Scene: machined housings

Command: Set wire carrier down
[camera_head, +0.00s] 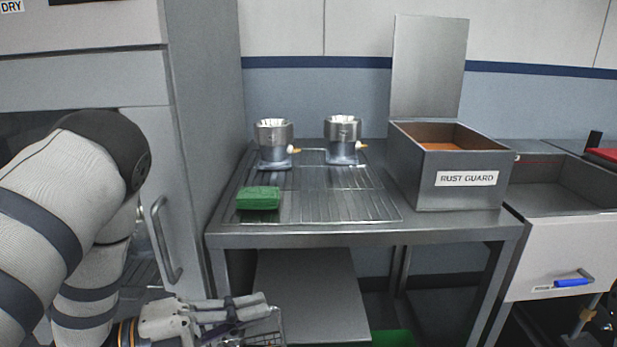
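My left gripper (262,305) is low at the bottom of the view, in front of the table and below its top. Its fingers lie close together and appear shut on the wire carrier (270,336), a small wire mesh piece cut off by the bottom edge. The exact grip is partly hidden by the fingers. Two machined metal housings (273,143) and (342,139) stand upright on the ribbed drain area at the back of the steel table (440,229). My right gripper is not in view.
A green sponge-like block (258,198) lies at the table's front left. An open steel box (412,178) labelled RUST GUARD stands on the right, its lid raised. A cabinet with a handle (163,240) is at left. The ribbed area's front middle is clear.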

